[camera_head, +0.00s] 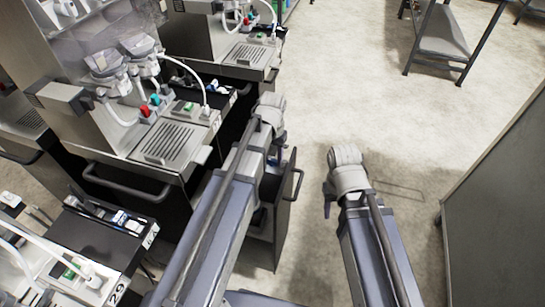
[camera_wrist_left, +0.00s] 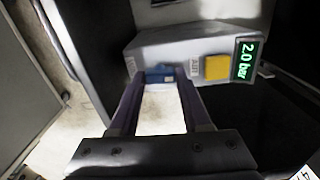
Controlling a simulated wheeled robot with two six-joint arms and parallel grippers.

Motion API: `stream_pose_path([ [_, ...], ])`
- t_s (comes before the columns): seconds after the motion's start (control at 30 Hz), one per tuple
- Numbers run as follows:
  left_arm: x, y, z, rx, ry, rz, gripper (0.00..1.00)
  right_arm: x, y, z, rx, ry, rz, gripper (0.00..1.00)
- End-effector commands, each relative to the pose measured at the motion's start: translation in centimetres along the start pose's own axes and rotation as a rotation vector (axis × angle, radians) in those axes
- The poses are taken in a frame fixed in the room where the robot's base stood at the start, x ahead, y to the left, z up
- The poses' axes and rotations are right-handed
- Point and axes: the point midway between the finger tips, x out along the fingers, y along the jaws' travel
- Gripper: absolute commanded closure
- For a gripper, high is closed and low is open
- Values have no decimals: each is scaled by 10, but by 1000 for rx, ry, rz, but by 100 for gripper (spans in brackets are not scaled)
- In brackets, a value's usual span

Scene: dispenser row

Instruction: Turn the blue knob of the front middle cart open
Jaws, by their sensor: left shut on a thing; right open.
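In the left wrist view the blue knob (camera_wrist_left: 160,74) sits on the lower edge of a white control box. My left gripper (camera_wrist_left: 158,78) has its two purple fingers at either side of the knob and is shut on it. The knob's turn angle is hard to tell. In the head view my left arm covers this knob and most of the left gripper. My right gripper (camera_head: 328,196) hangs over the floor to the right, apart from any cart. It is open and mostly hidden by its own wrist.
A yellow button (camera_wrist_left: 216,67) and a green display reading 2.0 bar (camera_wrist_left: 247,60) are beside the knob. A dispenser cart with a red knob (camera_head: 146,110) and a teal knob (camera_head: 155,99) stands left of my left arm. A grey panel (camera_head: 500,190) stands right. Floor between is clear.

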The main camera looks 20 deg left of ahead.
Motion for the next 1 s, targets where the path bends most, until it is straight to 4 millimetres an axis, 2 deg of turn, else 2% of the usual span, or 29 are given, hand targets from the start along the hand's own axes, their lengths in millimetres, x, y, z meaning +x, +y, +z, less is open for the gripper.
stream_pose_path([
  [0.3,0,0,0,-66,-1,0,100,0,0,0,0,0,0,50],
  [0.73,0,0,0,-72,-1,0,100,0,0,0,0,0,0,50],
  [0.77,0,0,0,-72,-1,0,49,0,0,0,0,0,0,50],
  [1.0,0,0,0,-71,0,0,22,0,0,0,0,0,0,50],
])
